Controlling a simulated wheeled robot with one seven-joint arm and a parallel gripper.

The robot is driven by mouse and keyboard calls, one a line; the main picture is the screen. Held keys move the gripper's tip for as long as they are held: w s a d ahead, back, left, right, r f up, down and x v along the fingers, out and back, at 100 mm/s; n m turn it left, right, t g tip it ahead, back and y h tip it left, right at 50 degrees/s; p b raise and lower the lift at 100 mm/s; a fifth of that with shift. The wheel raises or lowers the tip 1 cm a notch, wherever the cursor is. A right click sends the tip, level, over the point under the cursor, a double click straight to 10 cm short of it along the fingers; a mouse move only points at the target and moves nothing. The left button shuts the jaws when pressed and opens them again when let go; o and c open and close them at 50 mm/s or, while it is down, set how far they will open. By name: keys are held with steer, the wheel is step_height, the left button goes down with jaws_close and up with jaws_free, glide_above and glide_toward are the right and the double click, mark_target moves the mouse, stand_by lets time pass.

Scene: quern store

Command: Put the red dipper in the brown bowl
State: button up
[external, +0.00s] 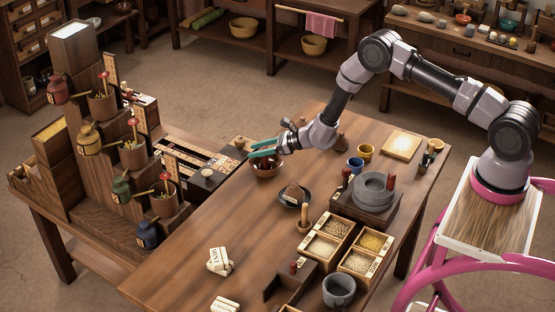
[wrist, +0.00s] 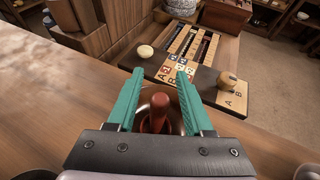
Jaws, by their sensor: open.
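The brown bowl (external: 268,170) stands on the long wooden table near its far left edge. In the wrist view its shiny inner wall (wrist: 176,101) shows between my fingers. A red dipper (wrist: 160,104) with a rounded handle end appears to be inside the bowl, its handle pointing up toward the wrist camera. Its lower part is hidden by my gripper body. My gripper (external: 262,148) is open just above the bowl. Its teal fingers (wrist: 160,74) are apart, one on each side of the dipper, with visible gaps to the handle.
A dark dish (external: 294,198) and wooden grain boxes (external: 325,248) stand nearer on the table. A stone quern (external: 373,191) and blue cup (external: 355,165) are to the right. A stepped rack with jars (external: 147,235) stands at left. The table's middle left is clear.

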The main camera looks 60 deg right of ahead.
steer(key=v, duration=1.2)
steer(key=s+a+r+n+g+y, duration=0.1)
steer(key=a+r+n+y, duration=0.2)
steer(key=r, duration=0.6)
steer(key=s+a+r+n+g+y, duration=0.1)
steer(key=a+r+n, duration=0.3)
steer(key=r, duration=0.5)
steer(key=s+a+r+n+g+y, duration=0.1)
steer(key=s+a+r+n+g, duration=0.2)
steer(key=s+r, duration=0.4)
steer(key=s+a+r+n+g, duration=0.1)
steer(key=s+a+r+n, duration=0.4)
steer(key=r, duration=0.4)
steer(key=s+d+r+n+g+h, duration=0.1)
steer(key=s+r+n, duration=0.25)
steer(key=s, duration=0.45)
steer(key=s+d+r+n+g+h, duration=0.1)
steer(key=s+r+n+h, duration=0.2)
steer(key=s, duration=0.4)
steer(key=s+d+r+n+t+h, duration=0.1)
steer(key=s+d+r+n+h, duration=0.1)
steer(key=s, duration=0.5)
steer(key=s+d+r+n+t+h, duration=0.1)
steer(key=s+d+r+n+h, duration=0.1)
steer(key=s+d+n, duration=0.2)
steer(key=shift+s+d+t, duration=0.3)
steer(key=shift+s+d, duration=0.95)
steer(key=shift+s, duration=0.6)
